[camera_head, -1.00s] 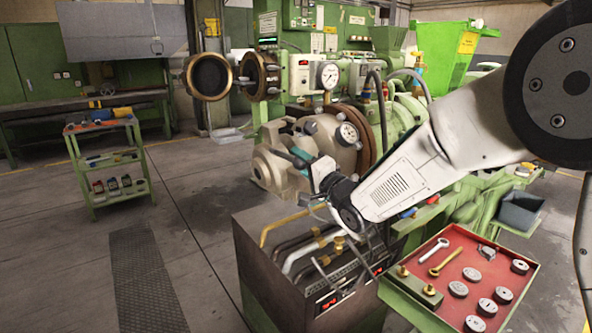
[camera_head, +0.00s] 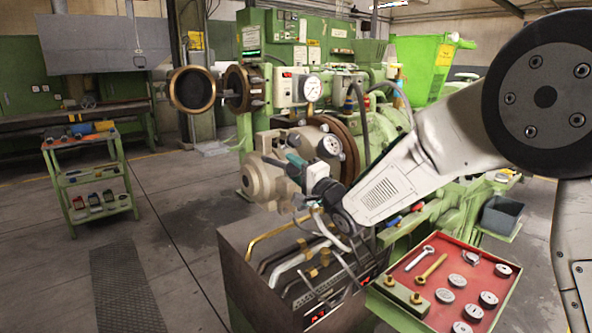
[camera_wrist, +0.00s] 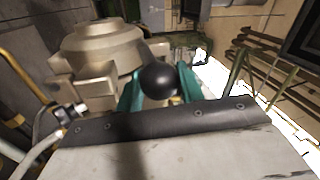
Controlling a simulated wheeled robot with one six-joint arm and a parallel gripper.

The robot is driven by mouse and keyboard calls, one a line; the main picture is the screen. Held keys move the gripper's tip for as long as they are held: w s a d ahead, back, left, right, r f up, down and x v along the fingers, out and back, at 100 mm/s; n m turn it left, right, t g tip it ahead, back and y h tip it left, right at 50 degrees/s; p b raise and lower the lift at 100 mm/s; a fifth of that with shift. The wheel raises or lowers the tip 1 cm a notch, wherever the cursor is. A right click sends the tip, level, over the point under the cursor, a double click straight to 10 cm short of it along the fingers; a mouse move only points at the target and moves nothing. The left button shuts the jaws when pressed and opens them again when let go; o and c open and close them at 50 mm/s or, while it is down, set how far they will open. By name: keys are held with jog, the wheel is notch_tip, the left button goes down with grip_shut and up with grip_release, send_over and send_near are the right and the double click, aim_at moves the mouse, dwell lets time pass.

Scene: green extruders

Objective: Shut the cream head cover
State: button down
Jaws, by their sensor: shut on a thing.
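The cream head cover (camera_head: 262,180) is a bulky beige metal casting at the front of the green extruder. It also shows at the upper left of the wrist view (camera_wrist: 103,48). My gripper (camera_head: 294,161), with teal fingers, is at its right side. In the wrist view my gripper (camera_wrist: 158,88) is shut on a black ball knob (camera_wrist: 158,79), one finger on each side. How the knob joins the cover is hidden. A dark round flange (camera_head: 347,148) shows behind the cover. I cannot tell how wide any gap between them is.
An open-topped box with pipes (camera_head: 290,262) stands below the cover. A red tray (camera_head: 470,262) of tools and round parts is at the lower right. Another round opened head (camera_head: 193,90) hangs at the back left. Floor is clear left of the box.

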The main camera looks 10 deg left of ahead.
jog(key=shift+d+f, duration=0.1)
jog(key=shift+d, duration=0.05)
jog(key=c, duration=0.9)
grip_release()
jog(key=shift+w+d, duration=0.1)
jog(key=shift+d, duration=0.05)
jog(key=shift+c, duration=0.2)
jog(key=v, duration=0.7)
jog(key=shift+s+d, duration=0.2)
jog(key=shift+s, duration=0.1)
